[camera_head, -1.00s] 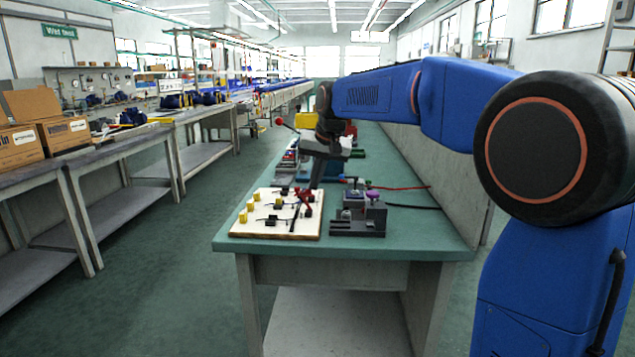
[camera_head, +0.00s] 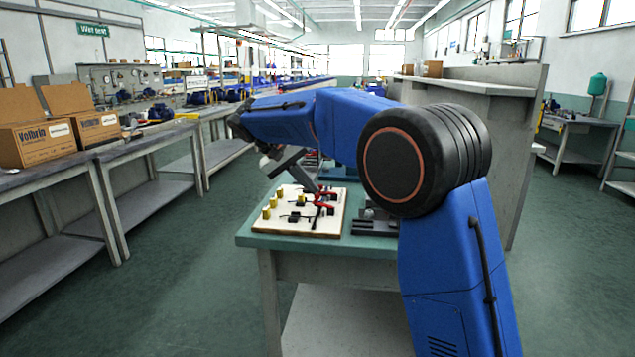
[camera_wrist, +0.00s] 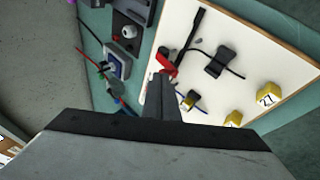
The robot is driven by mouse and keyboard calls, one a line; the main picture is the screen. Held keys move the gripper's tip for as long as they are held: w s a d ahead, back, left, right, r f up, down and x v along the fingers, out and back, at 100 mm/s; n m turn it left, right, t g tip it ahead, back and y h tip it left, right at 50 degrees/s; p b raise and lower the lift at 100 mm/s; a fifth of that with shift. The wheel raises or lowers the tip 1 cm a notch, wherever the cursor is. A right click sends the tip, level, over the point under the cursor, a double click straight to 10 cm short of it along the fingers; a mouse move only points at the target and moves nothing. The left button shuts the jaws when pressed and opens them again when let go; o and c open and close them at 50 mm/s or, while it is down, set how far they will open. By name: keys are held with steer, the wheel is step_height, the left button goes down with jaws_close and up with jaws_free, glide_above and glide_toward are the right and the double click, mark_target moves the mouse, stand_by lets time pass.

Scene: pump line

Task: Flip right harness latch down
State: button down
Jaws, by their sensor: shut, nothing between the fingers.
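A pale harness board (camera_head: 297,228) lies on the green-topped bench, with yellow numbered blocks, black clips and a dark cable on it. A red latch-like part (camera_head: 325,197) stands near its right edge; it also shows in the wrist view (camera_wrist: 166,62), next to a black strip. I cannot tell whether this is the right latch or how far it is tilted. My gripper (camera_head: 318,188) is shut and empty, slanting down to the board from the left. In the wrist view its fingertips (camera_wrist: 160,78) are close beside the red part; contact is unclear, and the fingers hide part of it.
A dark fixture (camera_head: 373,222) stands right of the board, partly hidden by my arm. Red and dark cables lie beside the board in the wrist view. A tall grey partition (camera_head: 497,110) borders the bench's right side. The floor left of the bench is open.

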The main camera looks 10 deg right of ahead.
steer(key=shift+d, duration=0.1)
steer(key=shift+s+d, duration=0.1)
steer(key=shift+s+d+f, duration=0.2)
steer(key=shift+d, duration=0.35)
stand_by(0.3)
